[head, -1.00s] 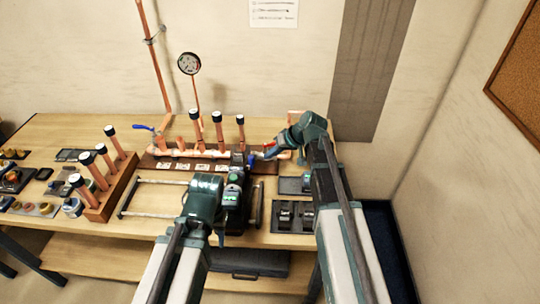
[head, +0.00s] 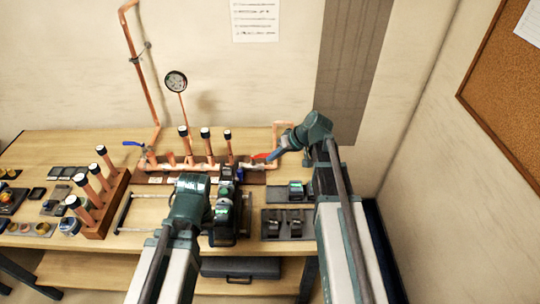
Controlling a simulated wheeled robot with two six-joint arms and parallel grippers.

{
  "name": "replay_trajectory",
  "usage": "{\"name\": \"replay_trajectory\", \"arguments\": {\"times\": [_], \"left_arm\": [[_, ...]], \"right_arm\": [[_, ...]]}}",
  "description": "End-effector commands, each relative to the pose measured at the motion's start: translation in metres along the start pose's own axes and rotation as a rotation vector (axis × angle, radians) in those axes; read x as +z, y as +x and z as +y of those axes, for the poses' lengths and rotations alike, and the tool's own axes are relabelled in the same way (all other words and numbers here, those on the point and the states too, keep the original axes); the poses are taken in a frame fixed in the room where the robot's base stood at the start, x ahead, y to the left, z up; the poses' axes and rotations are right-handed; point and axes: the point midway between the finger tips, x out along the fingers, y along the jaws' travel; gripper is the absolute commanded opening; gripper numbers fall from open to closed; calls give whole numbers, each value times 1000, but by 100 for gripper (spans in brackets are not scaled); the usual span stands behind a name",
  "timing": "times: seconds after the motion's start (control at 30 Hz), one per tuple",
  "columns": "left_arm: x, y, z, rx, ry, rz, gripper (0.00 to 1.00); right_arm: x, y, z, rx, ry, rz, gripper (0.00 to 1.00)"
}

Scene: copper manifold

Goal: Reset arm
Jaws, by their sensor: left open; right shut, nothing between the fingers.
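My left gripper (head: 230,177) is over the middle of the bench, in front of the copper manifold (head: 205,165). Its fingers are small and partly hidden by dark parts around them; it is open. My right gripper (head: 274,155) points left and down at the manifold's right end, close beside the red valve handle (head: 260,156). It is shut with nothing between its fingers; whether it touches the handle I cannot tell. A blue valve handle (head: 132,143) is at the manifold's left end. Several capped copper stubs stand up from the manifold.
A wooden rack (head: 107,212) of capped copper tubes stands left of my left arm. A gauge (head: 176,81) rises behind the manifold. A dark tray (head: 287,224) lies front right, and small parts cover the bench's left end. A corkboard (head: 505,95) hangs on the right wall.

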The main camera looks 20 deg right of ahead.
Motion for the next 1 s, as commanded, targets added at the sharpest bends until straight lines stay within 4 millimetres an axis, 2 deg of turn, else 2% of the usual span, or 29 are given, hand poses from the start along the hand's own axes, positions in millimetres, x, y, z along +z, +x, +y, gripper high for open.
{"name": "replay_trajectory", "arguments": {"times": [0.3,0.4,0.47,0.57,0.6,0.7,0.83,0.9,1.0], "left_arm": [[0,0,0,0,0,0,50],[0,8,1,0,0,0,50],[-1,18,2,0,1,0,50],[-2,40,4,-1,3,0,50],[-3,50,4,-1,4,0,50],[-4,70,6,-2,7,0,50],[-5,91,8,-2,10,0,50],[-6,99,9,-2,12,0,50],[-6,107,10,-3,13,0,50]], "right_arm": [[1,0,0,1,-1,-2,0],[15,13,-10,8,-12,-37,0],[35,29,-24,23,-28,-87,0],[83,62,-52,74,-68,-207,0],[105,74,-63,104,-85,-259,0],[157,96,-84,193,-129,-373,0],[211,110,-100,315,-179,-476,0],[232,113,-105,375,-200,-510,0],[252,114,-108,443,-224,-539,0]]}}
